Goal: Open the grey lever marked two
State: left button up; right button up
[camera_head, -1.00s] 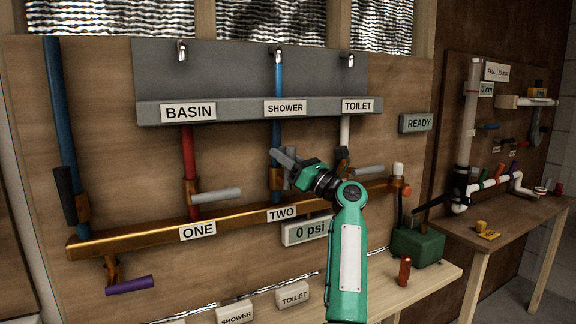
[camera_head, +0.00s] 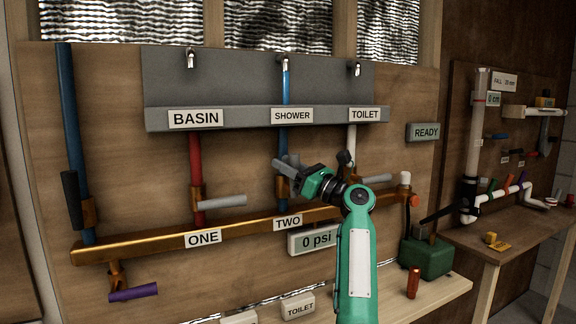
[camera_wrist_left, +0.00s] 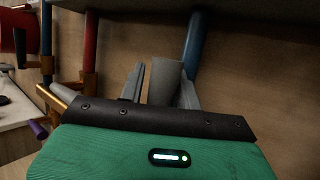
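The grey lever marked two shows in the left wrist view (camera_wrist_left: 164,80) as a grey bar between my two fingers, near the blue pipe. In the head view my left gripper (camera_head: 290,168) is at the blue pipe, above the TWO label (camera_head: 288,223), and its grey fingers largely merge with that lever. In the wrist view the fingers stand apart on either side of the lever. A gap shows on the left side; the lever looks close to the right finger. Contact cannot be told. My right gripper is not in view.
Another grey lever (camera_head: 222,201) is on the red pipe (camera_head: 196,165) to the left, above ONE. A brass manifold (camera_head: 150,243) runs below. A pressure display (camera_head: 314,239) reads 0 psi. A green box (camera_head: 428,257) stands on the bench at right.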

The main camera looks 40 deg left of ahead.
pick_arm(q)
jog(key=shift+o, duration=1.1)
jog(key=v, duration=1.3)
jog(key=shift+d+f+b, duration=0.2)
jog(key=shift+d+b, duration=0.2)
jog(key=shift+b, duration=0.05)
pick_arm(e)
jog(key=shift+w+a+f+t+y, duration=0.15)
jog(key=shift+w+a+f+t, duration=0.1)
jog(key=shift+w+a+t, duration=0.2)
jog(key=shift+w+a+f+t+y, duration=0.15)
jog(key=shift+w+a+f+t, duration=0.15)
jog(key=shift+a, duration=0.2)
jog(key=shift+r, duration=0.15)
